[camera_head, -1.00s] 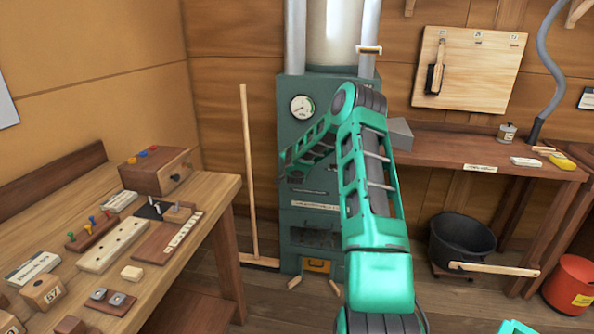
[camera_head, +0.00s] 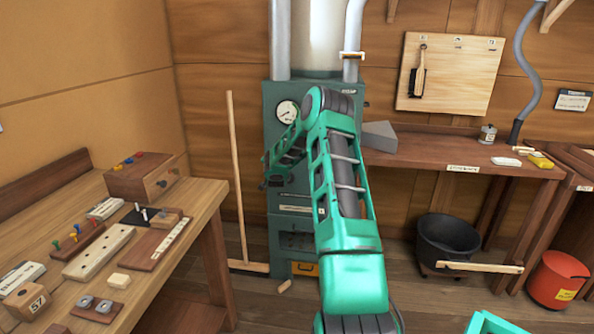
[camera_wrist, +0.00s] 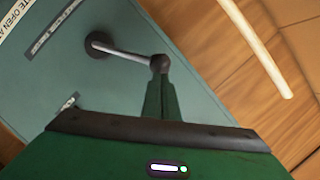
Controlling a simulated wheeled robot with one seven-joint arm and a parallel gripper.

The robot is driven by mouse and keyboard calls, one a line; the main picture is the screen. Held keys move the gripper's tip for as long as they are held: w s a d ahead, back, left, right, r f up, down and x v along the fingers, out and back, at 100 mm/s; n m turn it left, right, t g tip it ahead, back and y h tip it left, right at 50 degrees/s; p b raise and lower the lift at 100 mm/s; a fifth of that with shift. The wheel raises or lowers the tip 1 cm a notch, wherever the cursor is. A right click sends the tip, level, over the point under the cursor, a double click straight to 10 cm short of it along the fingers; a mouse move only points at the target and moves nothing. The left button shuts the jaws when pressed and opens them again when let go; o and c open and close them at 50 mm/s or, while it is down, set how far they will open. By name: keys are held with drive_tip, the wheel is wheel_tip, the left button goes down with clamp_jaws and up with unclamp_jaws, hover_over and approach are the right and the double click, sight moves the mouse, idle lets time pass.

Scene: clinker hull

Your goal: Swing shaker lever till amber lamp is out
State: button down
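The shaker lever (camera_wrist: 125,52) shows in the wrist view as a thin metal rod. It runs from a dark round pivot (camera_wrist: 97,44) on the green stove front to a dark ball knob (camera_wrist: 160,63). My gripper (camera_wrist: 161,80) has its fingers close together, with the knob right at their tips; whether they clasp it or only touch it is unclear. In the head view my gripper (camera_head: 275,182) is at the left side of the green stove (camera_head: 345,105), and the lever is too small to make out. I cannot pick out an amber lamp; a small orange panel (camera_head: 305,269) sits low on the stove.
A broom (camera_head: 236,180) stands left of the stove. A workbench (camera_head: 205,205) with boxes and pegs is at left. At right are another bench (camera_head: 420,172), a black bucket (camera_head: 447,245) and a red bucket (camera_head: 557,282). Some floor shows between the benches.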

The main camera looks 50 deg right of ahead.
drive_tip(key=s+d+r+v, duration=0.1)
drive_tip(key=d+v, duration=0.1)
drive_tip(key=v, duration=1)
drive_tip(key=shift+s+r, duration=0.4)
drive_tip(key=shift+s, duration=0.05)
drive_tip(key=shift+a, duration=0.15)
